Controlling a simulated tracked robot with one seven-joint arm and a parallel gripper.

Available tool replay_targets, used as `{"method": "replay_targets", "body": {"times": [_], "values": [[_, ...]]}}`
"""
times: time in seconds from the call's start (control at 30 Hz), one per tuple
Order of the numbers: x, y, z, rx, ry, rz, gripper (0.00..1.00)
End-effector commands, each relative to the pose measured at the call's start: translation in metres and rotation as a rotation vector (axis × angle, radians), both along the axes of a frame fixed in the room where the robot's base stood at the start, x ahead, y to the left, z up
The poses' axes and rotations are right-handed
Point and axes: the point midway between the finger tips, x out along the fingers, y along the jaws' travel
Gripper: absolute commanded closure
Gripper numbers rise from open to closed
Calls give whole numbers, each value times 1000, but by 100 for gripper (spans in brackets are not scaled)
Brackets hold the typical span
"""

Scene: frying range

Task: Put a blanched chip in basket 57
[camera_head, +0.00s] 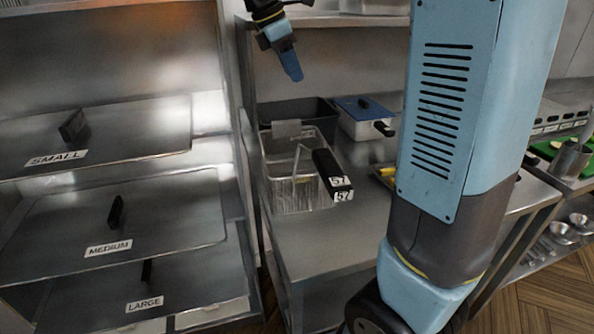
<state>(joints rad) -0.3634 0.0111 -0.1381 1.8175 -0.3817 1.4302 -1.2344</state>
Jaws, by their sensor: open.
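Basket 57 (290,196) is a wire fryer basket on the steel counter, left of my arm. Its black handle points toward me and carries two "57" labels. The part of its inside that I can see shows no chip. My gripper (291,72) hangs above and behind the basket, near the top of the view, with its blue fingertips pointing down. It is open, and I see nothing held in it. A little yellow, perhaps blanched chips (388,171), shows in a shallow tray right of the basket, mostly hidden by my arm.
A dark container (297,109) stands behind the basket. A pan with a blue lid (363,108) and black handle stands to its right. Steel lids marked SMALL (130,125), MEDIUM (170,205) and LARGE (190,280) fill the left. The counter before the basket (325,240) is clear.

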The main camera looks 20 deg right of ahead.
Motion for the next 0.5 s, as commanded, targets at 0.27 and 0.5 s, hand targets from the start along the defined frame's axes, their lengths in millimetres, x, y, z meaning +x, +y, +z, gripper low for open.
{"method": "replay_targets", "body": {"times": [0.27,0.5], "values": [[1,20,47,1,-2,1,55],[2,28,66,1,0,0,55]]}}
